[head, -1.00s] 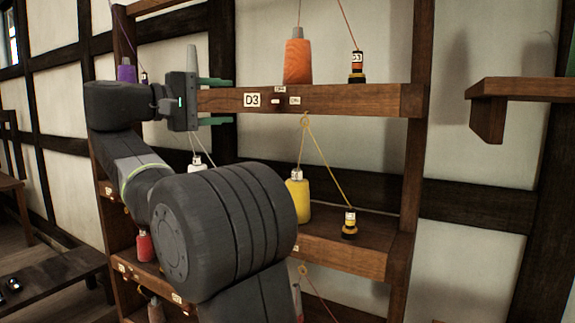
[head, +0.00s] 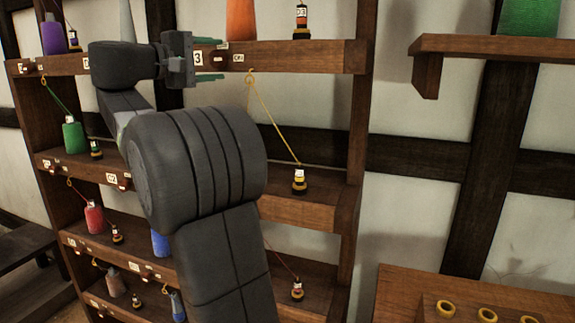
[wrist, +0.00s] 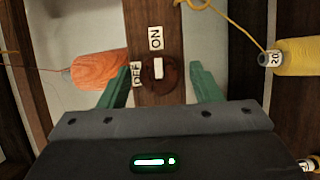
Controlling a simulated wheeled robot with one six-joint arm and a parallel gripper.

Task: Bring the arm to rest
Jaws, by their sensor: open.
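My gripper (head: 221,59) is open with nothing between its green fingers. In the head view it is raised at the upper shelf board of a wooden rack, partly covering a label that ends in 3 (head: 198,58). In the wrist view the two fingers (wrist: 170,69) stand apart on either side of a small white switch lever (wrist: 158,68) on a dark round plate. An ON label (wrist: 155,38) lies above the lever and an OFF label (wrist: 137,73) to its left. The lever stands upright in that picture, along the ON side. I cannot tell whether the fingers touch the board.
An orange cone (head: 241,20) stands on the top shelf, and it shows left of the fingers (wrist: 98,70). A yellow cone (wrist: 295,57) is on their right. Yellow thread (head: 272,118) runs to a small bobbin (head: 299,182). A bench (head: 470,290) with yellow rings is lower right.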

